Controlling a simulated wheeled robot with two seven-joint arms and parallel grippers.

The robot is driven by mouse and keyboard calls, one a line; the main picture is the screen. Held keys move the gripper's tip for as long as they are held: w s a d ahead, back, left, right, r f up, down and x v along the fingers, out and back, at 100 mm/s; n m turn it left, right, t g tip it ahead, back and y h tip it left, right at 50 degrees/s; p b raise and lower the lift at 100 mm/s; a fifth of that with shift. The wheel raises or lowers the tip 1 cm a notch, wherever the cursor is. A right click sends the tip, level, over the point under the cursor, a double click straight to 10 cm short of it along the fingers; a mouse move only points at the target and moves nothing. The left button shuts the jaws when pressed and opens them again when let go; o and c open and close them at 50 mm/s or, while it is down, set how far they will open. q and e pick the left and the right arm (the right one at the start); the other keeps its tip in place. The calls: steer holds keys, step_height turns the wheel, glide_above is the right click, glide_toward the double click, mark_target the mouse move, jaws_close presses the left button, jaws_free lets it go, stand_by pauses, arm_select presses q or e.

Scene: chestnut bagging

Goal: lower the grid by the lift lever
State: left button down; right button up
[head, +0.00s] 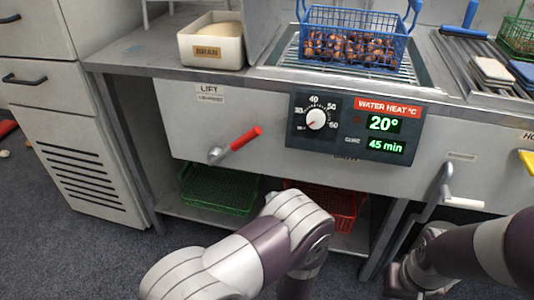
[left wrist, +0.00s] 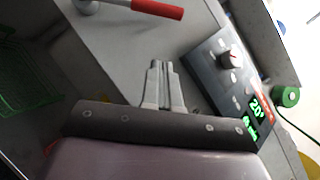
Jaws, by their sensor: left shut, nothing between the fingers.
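The lift lever with its red grip (head: 245,138) sits on the front panel below the LIFT label (head: 209,93). It slants up to the right from its metal pivot. Its red grip also shows at the top of the left wrist view (left wrist: 158,9). The metal grid (head: 289,60) lies in the bench top under a blue wire basket of chestnuts (head: 345,50). My left gripper (left wrist: 162,66) is shut and empty, apart from the lever. My own arm hides it in the head view. My right arm is at the lower right; its fingers do not show.
A control box (head: 357,125) with a dial, 20° and 45 min displays is right of the lever. A white-handled crank (head: 462,202) is farther right. A bran tub (head: 212,42) stands on the bench. Green (head: 215,190) and red (head: 345,212) crates sit below.

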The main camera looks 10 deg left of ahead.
mark_target(234, 145)
stand_by(0.3)
arm_select(q)
steer(key=s+a+r+b+x, duration=0.1)
steer(key=b+x, duration=0.3)
steer(key=x, duration=0.9)
steer(key=shift+s+a+r, duration=0.25)
steer(key=shift+r, duration=0.1)
